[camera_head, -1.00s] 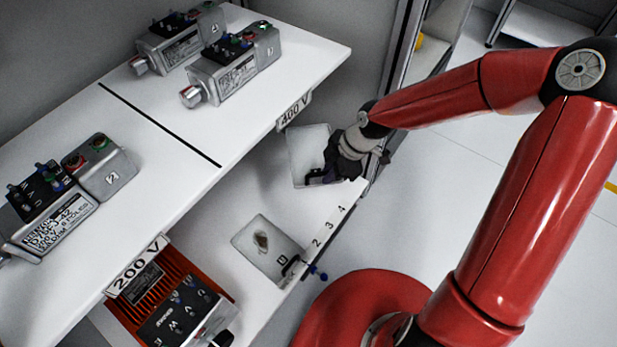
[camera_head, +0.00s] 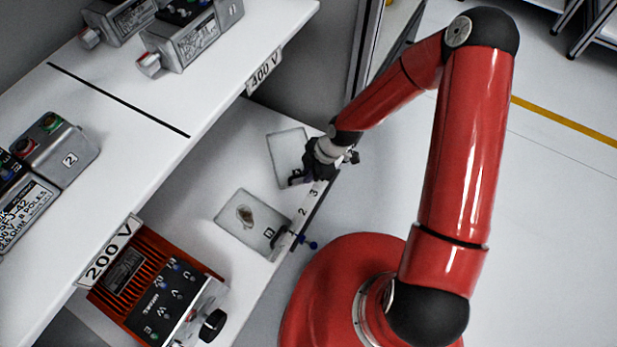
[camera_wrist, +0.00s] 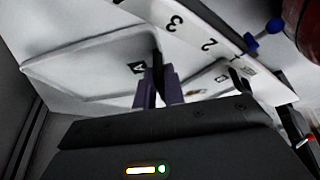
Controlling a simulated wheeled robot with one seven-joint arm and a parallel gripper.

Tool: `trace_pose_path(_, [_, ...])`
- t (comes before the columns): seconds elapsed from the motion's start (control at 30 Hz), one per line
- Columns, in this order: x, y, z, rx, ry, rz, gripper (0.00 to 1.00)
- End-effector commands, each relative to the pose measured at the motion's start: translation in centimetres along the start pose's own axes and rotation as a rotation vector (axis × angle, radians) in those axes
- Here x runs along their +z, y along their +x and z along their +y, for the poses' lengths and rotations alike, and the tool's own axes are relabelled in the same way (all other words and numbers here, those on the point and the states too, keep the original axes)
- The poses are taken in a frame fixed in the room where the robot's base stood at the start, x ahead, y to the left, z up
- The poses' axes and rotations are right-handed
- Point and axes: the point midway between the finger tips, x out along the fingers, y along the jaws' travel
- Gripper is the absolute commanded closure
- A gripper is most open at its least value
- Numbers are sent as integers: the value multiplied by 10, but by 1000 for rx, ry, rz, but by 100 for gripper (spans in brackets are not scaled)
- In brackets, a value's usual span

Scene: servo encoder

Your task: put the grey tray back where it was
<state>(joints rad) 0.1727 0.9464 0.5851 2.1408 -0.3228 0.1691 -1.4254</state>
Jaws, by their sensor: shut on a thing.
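A flat grey tray (camera_head: 286,152) with a raised rim is on or just above the lower white shelf, by the number 3; I cannot tell whether it touches. In the wrist view this tray (camera_wrist: 90,68) carries a label with the letter A. My gripper (camera_head: 300,178) is shut on its front edge near the label; the fingers also show in the wrist view (camera_wrist: 158,88). A second grey tray (camera_head: 232,205) lies on the shelf nearer the red unit, with a small brown thing in it and a label at its front corner.
The lower shelf's front edge (camera_head: 303,212) bears printed numbers. A blue-knobbed part (camera_head: 310,244) sticks out by the second tray. The upper shelf (camera_head: 120,160) with motors overhangs the left. A red-finned unit (camera_head: 140,275) stands at the lower left.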

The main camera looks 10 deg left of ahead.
Motion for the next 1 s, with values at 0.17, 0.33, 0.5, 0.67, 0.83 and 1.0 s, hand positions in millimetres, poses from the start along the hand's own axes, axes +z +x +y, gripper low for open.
trace_pose_path(0.17, [10, 24, -2, -2, 1, 0, 100])
trace_pose_path(0.33, [10, 24, -1, 0, 0, 0, 100])
trace_pose_path(0.5, [12, 27, -2, 0, 1, 0, 100])
trace_pose_path(0.67, [12, 26, -2, -1, 2, 0, 72])
trace_pose_path(0.83, [12, 26, -2, -1, 2, 0, 67])
trace_pose_path(1.0, [11, 24, -2, 0, 1, 0, 67])
